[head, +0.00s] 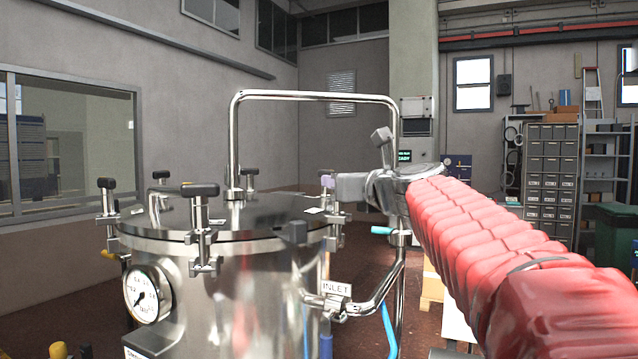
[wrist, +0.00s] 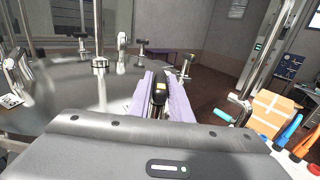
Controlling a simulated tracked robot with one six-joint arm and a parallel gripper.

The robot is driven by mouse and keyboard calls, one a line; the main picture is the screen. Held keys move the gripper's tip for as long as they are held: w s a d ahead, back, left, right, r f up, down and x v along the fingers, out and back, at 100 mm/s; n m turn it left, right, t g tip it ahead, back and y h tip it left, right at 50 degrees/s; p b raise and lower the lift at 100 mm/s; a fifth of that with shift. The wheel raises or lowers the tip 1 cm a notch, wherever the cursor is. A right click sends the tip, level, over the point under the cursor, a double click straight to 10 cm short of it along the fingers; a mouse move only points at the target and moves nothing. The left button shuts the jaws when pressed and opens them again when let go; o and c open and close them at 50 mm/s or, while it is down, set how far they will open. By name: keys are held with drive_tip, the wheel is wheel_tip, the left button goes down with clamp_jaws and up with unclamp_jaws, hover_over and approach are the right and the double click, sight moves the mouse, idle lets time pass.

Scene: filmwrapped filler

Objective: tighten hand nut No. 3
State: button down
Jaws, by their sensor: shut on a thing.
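The steel filler vessel (head: 250,262) stands left of centre in the head view, its round lid ringed by several swing bolts with black-topped hand nuts. My gripper (head: 328,182) reaches in from the right to the bolt at the lid's right edge. In the wrist view its two pale purple fingers (wrist: 157,106) are shut on a black hand nut (wrist: 159,86) with a small yellow mark. No number is readable on this nut. Its stem is mostly hidden by the fingers. Another hand nut (head: 200,190) stands upright at the front of the lid.
A tall bent steel pipe (head: 310,95) rises behind the lid and comes down near my gripper. A pressure gauge (head: 147,294) and a pipe labelled INLET (head: 336,289) sit on the vessel's side. A cardboard box (wrist: 272,112) shows at right in the wrist view.

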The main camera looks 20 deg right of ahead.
drive_tip(key=shift+f+m+h, duration=0.25)
drive_tip(key=shift+m+h, duration=0.35)
drive_tip(key=shift+h, duration=0.4)
drive_tip(key=shift+r+m+h, duration=0.1)
drive_tip(key=shift+m+h, duration=0.3)
drive_tip(key=shift+h, duration=0.2)
drive_tip(key=c, duration=1.7)
unclamp_jaws()
drive_tip(key=shift+r, duration=0.1)
drive_tip(key=shift+s, duration=0.15)
drive_tip(key=shift+s+a, duration=0.2)
drive_tip(key=shift+s, duration=2.05)
drive_tip(key=shift+s+a, duration=0.15)
drive_tip(key=shift+s, duration=2.1)
drive_tip(key=shift+s+a, duration=0.2)
drive_tip(key=shift+s, duration=2.05)
